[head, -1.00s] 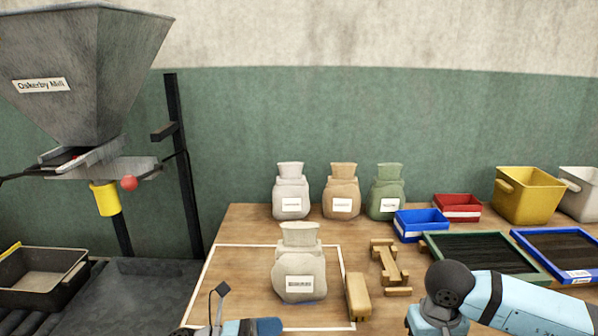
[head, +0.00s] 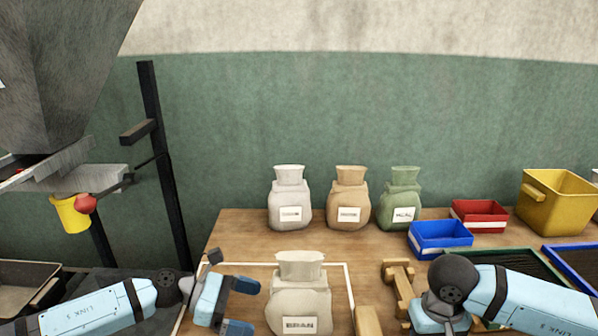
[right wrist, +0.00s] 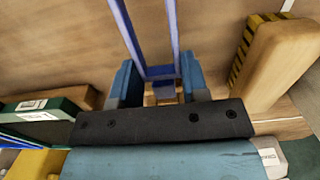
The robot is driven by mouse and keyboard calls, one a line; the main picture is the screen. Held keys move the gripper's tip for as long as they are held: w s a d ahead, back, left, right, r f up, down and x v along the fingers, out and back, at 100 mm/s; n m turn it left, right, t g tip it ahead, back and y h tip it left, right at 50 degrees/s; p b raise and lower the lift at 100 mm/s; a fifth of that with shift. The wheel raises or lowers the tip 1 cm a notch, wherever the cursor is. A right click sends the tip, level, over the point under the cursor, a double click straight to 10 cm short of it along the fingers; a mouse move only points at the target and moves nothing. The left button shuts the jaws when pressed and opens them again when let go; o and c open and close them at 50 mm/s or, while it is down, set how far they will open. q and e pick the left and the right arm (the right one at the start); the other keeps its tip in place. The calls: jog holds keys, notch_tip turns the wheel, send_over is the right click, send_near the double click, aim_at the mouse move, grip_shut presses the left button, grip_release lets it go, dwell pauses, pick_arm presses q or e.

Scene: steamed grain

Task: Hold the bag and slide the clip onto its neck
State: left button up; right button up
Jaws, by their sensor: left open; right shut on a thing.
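A cream cloth bag (head: 299,300) with a narrow neck and a dark-lettered label stands upright at the front of the table, inside a white outline. My left gripper (head: 243,306) is open and empty, beside the bag on its left, its fingers pointing toward it with a gap between. My right gripper (right wrist: 157,82) shows in the right wrist view, shut on a blue clip (right wrist: 161,72) with two long parallel prongs reaching away over the table.
A wooden block (head: 367,321) lies right of the bag, near a wooden stand (head: 397,281). White (head: 290,203), tan (head: 349,203) and green (head: 399,203) bags stand behind. Blue (head: 440,235), red (head: 480,216) and yellow (head: 555,196) bins are at right. A hopper (head: 60,70) hangs at left.

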aim_at(295, 318)
pick_arm(q)
jog(key=shift+d, duration=0.45)
pick_arm(e)
jog(key=shift+s+r, duration=0.1)
jog(key=shift+r, duration=0.1)
pick_arm(q)
jog(key=x, duration=0.9)
jog(key=shift+s+f, duration=0.1)
jog(key=shift+s, duration=0.05)
jog(key=c, duration=0.4)
